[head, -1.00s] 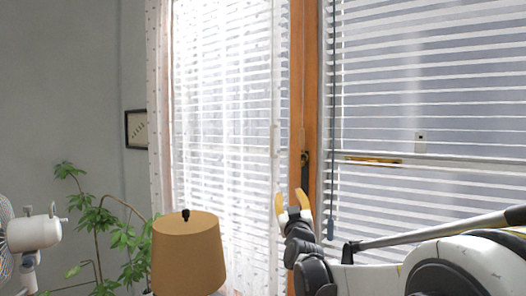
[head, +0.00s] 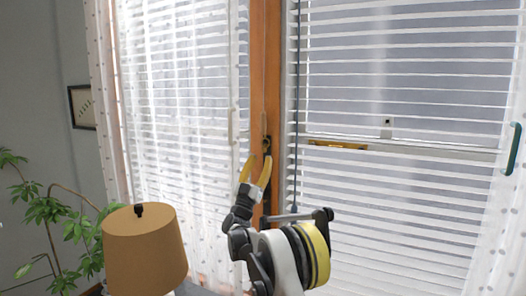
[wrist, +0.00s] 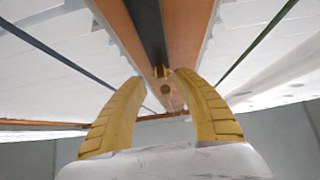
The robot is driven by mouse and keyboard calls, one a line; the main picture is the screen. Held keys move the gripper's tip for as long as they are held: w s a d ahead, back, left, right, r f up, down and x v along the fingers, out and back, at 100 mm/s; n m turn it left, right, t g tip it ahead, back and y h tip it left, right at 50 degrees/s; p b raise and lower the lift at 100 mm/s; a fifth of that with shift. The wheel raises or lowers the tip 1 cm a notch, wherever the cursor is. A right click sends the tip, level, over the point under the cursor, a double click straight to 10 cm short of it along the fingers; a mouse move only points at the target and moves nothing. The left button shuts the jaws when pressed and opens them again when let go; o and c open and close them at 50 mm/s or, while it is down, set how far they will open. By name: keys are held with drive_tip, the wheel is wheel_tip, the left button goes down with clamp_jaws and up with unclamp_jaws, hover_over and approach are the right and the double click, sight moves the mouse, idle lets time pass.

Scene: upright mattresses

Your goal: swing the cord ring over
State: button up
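My gripper (head: 257,164) is open in front of the wooden window post (head: 265,60), its yellow fingers pointing up. A small dark ring-like fitting (head: 266,143) sits on the post just above the fingertips, atop a dark strip. I cannot tell for certain that it is the cord ring. In the wrist view my gripper (wrist: 160,78) has nothing visible held between its fingers. A small brass-coloured piece (wrist: 161,71) on the dark strip shows beyond the gap between the tips. I cannot tell whether anything touches.
Window blinds (head: 410,215) flank the post, with a dark hanging cord (head: 297,100) on its right. A yellow bar (head: 338,145) lies on the right sash. A green handle-shaped piece (head: 513,148) is at far right. A tan lamp (head: 145,250) and plant (head: 45,205) stand left.

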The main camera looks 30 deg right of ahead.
sight(264, 150)
drive_tip(key=shift+x, duration=2.15)
clamp_jaws()
